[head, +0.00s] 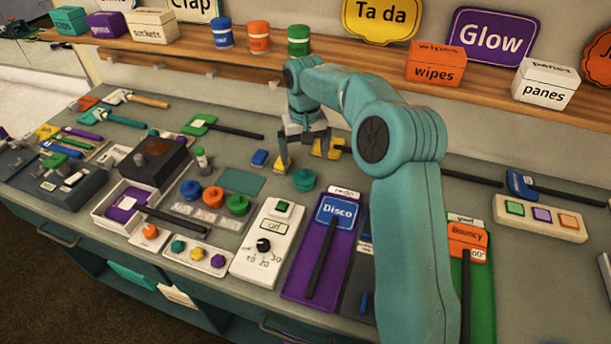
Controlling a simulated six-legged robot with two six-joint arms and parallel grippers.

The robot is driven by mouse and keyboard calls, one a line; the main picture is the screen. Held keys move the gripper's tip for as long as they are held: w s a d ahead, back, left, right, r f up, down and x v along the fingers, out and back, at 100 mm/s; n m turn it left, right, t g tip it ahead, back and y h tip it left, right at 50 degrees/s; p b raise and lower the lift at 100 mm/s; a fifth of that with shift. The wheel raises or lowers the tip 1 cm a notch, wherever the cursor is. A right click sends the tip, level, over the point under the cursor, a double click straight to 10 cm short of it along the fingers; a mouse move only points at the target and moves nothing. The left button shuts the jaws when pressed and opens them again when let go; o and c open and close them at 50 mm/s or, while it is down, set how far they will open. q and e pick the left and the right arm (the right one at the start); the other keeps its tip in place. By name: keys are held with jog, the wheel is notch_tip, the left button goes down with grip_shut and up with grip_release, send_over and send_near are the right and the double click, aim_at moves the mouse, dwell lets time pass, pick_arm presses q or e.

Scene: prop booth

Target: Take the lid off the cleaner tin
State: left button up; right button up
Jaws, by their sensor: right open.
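No label reading cleaner can be made out, so I cannot tell which item is the cleaner tin. A teal round knobbed piece (304,180), like a lid, sits on the counter just in front of my right gripper. Three tins stand on the shelf: blue (222,33), orange (258,36) and green (298,40); their small print is unreadable. My right gripper (303,159) points down over the back of the counter, its fingers spread and nothing seen between them. It appears apart from the teal piece. My left gripper is not in view.
Blue (191,189), orange (212,196) and green (238,204) round knobbed pieces stand left of a white dial box (267,245). Boxes and signs line the wooden shelf (350,70) behind. My right arm hides part of the counter.

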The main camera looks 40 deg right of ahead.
aim_at(304, 170)
jog(key=shift+w+f, duration=0.25)
jog(key=shift+f, duration=0.3)
jog(key=shift+w+f, duration=0.2)
jog(key=shift+f, duration=0.3)
jog(key=shift+s+a+f, duration=0.1)
jog(key=shift+s+f, duration=0.05)
jog(key=shift+s, duration=0.05)
jog(key=f, duration=0.3)
jog(key=d+f+p, duration=0.1)
jog(key=shift+w+f, duration=0.4)
jog(key=shift+s+a+r, duration=0.15)
jog(key=shift+s+a, duration=0.05)
jog(key=shift+s, duration=0.2)
jog(key=shift+c, duration=0.5)
jog(key=shift+w+d, duration=0.1)
jog(key=shift+w, duration=0.15)
jog(key=c, duration=1)
